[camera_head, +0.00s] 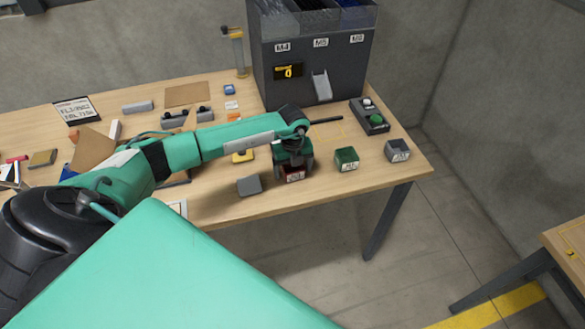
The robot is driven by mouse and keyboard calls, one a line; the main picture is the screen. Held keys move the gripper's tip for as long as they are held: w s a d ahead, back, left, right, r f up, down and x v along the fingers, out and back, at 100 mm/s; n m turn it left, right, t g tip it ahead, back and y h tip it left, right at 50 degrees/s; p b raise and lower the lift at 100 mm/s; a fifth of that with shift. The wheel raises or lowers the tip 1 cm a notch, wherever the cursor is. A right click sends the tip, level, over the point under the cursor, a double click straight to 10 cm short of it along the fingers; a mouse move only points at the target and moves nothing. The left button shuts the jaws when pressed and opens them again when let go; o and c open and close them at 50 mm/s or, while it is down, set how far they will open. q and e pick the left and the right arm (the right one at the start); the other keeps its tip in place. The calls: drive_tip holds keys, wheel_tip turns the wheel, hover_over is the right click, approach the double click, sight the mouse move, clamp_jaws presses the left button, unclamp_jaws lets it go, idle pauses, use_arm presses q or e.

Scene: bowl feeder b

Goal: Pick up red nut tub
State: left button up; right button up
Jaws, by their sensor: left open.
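The red nut tub (293,175) stands on the wooden table near its front edge, under the end of my left arm. Only its front face with a small white label shows well; its top is hidden by the gripper. My left gripper (292,158) points down over the tub, its jaws open. I cannot tell whether the fingers are around the tub's sides or just above it. My right gripper is not in view.
A green tub (346,159) and a grey tub (397,150) stand to the right. A grey block (249,186) lies to the left. The dark feeder (311,62) stands behind, beside a button box (370,115). The table's front edge (310,196) is close.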

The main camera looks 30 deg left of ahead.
use_arm(q)
drive_tip(key=c, duration=1.1)
drive_tip(key=shift+r, duration=0.15)
